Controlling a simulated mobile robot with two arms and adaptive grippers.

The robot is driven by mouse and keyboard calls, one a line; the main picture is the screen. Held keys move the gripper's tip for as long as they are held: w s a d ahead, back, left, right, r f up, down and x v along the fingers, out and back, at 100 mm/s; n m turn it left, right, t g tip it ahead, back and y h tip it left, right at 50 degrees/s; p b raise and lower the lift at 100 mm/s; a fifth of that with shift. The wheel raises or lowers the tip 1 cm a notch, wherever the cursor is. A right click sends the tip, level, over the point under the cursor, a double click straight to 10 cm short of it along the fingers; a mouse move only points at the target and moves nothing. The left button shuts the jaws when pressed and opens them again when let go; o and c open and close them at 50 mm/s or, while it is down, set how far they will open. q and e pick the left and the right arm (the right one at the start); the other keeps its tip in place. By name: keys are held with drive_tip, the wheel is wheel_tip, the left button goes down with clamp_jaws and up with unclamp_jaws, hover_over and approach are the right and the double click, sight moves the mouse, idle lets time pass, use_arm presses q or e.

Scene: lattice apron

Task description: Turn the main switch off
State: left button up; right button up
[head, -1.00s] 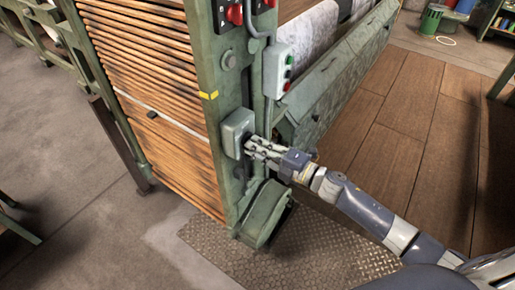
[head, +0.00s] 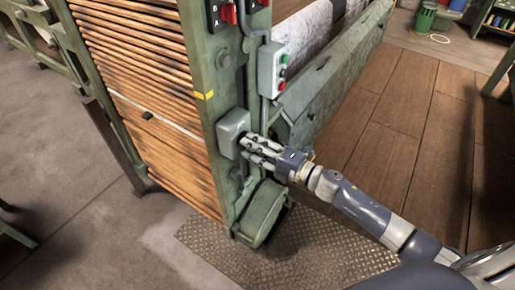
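A grey-green switch box (head: 231,128) is fixed to the front of the green machine post. My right gripper (head: 247,146) reaches it from the right, with its fingertips at the box's right side. The fingers hide that part of the box, so a lever or knob there and its position cannot be made out. I cannot tell whether the fingers are shut on anything. Higher on the post are red rotary switches (head: 229,13) on black plates, cut by the top edge. No label shows which is the main switch. My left gripper is not in view.
A pale button box (head: 271,70) with red and green buttons hangs above my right gripper. A green rounded housing (head: 262,214) sits below it. Wooden slats (head: 165,130) fill the machine's left side. A metal tread plate (head: 290,250) lies on the floor.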

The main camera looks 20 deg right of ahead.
drive_tip(key=v, duration=1.2)
drive_tip(key=s+d+f+m+h, duration=0.1)
drive_tip(key=d+f+m+h, duration=0.4)
drive_tip(key=f, duration=0.6)
drive_tip(key=s+d+f+m+h, duration=0.1)
drive_tip(key=d+f+m+h, duration=0.4)
drive_tip(key=f, duration=0.6)
drive_tip(key=s+f+m+g, duration=0.3)
drive_tip(key=s+f+m, duration=0.25)
drive_tip(key=f, duration=0.55)
drive_tip(key=s+a+f+m+g+h, duration=0.1)
drive_tip(key=s+f+m+g, duration=0.15)
drive_tip(key=s+f, duration=0.45)
drive_tip(key=s+a+f+m+g, duration=0.2)
drive_tip(key=s+f+g, duration=0.1)
drive_tip(key=s+f, duration=0.4)
drive_tip(key=s+a+f+m+g, duration=0.1)
drive_tip(key=s+a+f+g, duration=0.1)
drive_tip(key=s, duration=0.7)
drive_tip(key=s+a+f+m+g, duration=0.2)
drive_tip(key=s+a+f, duration=0.2)
drive_tip(key=s, duration=0.6)
drive_tip(key=shift+a+g, duration=0.35)
drive_tip(key=shift+a, duration=0.35)
